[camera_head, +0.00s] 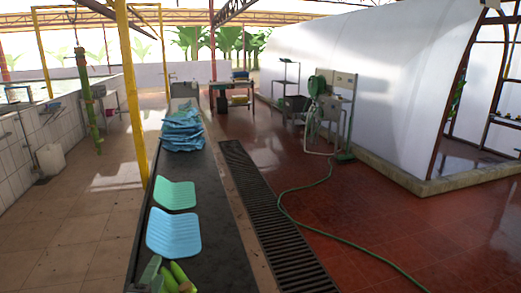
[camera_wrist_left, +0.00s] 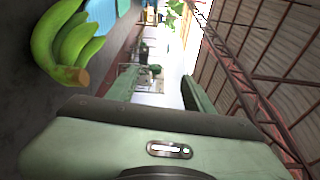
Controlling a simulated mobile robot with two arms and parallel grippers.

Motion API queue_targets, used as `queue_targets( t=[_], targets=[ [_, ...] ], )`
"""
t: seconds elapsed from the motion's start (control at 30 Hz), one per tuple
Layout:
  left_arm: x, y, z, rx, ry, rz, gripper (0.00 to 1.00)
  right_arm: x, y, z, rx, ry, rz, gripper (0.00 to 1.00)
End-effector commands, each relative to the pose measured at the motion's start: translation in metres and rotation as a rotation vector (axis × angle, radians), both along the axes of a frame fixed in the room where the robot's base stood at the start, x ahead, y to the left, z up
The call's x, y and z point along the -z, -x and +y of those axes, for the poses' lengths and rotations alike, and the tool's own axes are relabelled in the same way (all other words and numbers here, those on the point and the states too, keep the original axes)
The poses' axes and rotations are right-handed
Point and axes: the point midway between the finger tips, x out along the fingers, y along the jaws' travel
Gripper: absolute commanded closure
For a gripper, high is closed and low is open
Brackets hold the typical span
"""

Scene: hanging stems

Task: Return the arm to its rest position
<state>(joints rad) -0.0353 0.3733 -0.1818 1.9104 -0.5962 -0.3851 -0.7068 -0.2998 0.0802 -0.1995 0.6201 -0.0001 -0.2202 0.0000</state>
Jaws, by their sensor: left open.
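My left gripper (camera_head: 150,274) shows at the bottom edge of the head view, beside a green banana bunch (camera_head: 180,279). In the left wrist view the two fingers of the left gripper (camera_wrist_left: 158,84) stand apart with nothing between them. The banana bunch (camera_wrist_left: 66,42) lies on the dark surface at the upper left there, apart from the fingers. Most of my left arm is out of the head view. My right gripper is in neither view.
A long dark table (camera_head: 212,252) carries a blue pad (camera_head: 173,232), a green pad (camera_head: 175,195) and a blue stack (camera_head: 183,130). A yellow post (camera_head: 133,90) stands left of it. A green stem (camera_head: 87,100) hangs farther left. A hose (camera_head: 300,215) crosses the red floor.

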Motion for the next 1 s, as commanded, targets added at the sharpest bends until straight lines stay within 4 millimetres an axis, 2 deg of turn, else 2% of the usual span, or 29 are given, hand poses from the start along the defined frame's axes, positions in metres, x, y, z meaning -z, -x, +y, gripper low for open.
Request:
queue_targets(
  t=[0.03, 0.17, 0.2, 0.3, 0.5, 0.83, 1.0],
  targets=[
    [0.025, 0.025, 0.002, -0.072, 0.170, 0.096, 0.48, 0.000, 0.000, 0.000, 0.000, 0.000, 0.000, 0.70],
    [0.086, 0.096, 0.003, -0.284, 0.580, 0.351, 0.48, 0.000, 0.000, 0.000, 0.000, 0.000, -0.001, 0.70],
    [0.102, 0.119, 0.000, -0.347, 0.684, 0.424, 0.48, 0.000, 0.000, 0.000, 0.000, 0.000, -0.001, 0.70],
    [0.128, 0.168, -0.010, -0.476, 0.872, 0.570, 0.48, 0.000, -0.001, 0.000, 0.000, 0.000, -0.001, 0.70],
    [0.153, 0.241, -0.031, -0.662, 1.089, 0.771, 0.48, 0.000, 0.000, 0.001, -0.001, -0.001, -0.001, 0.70],
    [0.161, 0.335, -0.062, -0.902, 1.280, 1.013, 0.48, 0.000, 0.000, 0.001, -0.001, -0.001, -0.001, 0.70],
    [0.202, 0.322, -0.062, -0.910, 1.266, 1.020, 0.48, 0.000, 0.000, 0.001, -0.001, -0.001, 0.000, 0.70]
  ],
)
